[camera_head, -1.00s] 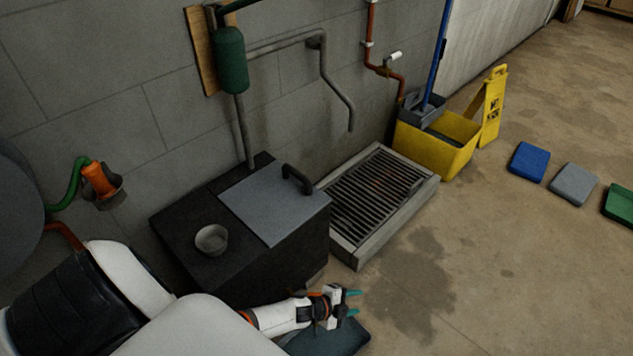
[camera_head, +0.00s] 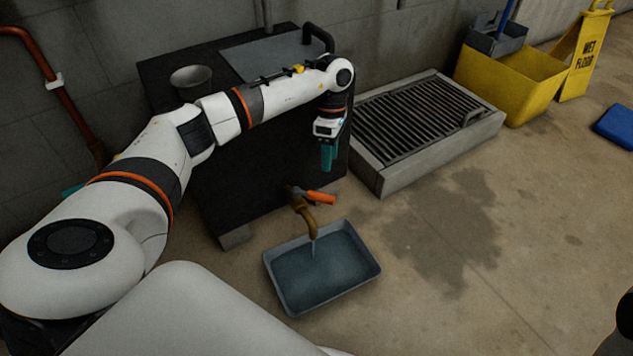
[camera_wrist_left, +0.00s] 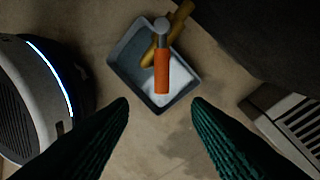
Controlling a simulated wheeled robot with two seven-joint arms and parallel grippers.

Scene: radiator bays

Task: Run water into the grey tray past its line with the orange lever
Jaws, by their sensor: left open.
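The grey tray (camera_head: 372,266) lies on the floor below a brass tap (camera_head: 305,214) on the front of the black box; it also shows in the left wrist view (camera_wrist_left: 124,76). A thin stream runs from the spout into the tray, and water covers its bottom. I cannot make out the line. The orange lever (camera_head: 320,197) sticks out to the right of the tap; the wrist view shows it too (camera_wrist_left: 162,76). My left gripper (camera_head: 327,158) points down above the lever, open and apart from it; its fingers (camera_wrist_left: 160,112) frame the lower wrist view. My right gripper is not in view.
The black box (camera_head: 265,185) with a metal bowl (camera_head: 192,77) on top stands behind the tap. A floor grate (camera_head: 425,120) lies to the right, with a yellow bucket (camera_head: 510,85) and wet-floor sign (camera_head: 586,55) beyond. The floor right of the tray is clear.

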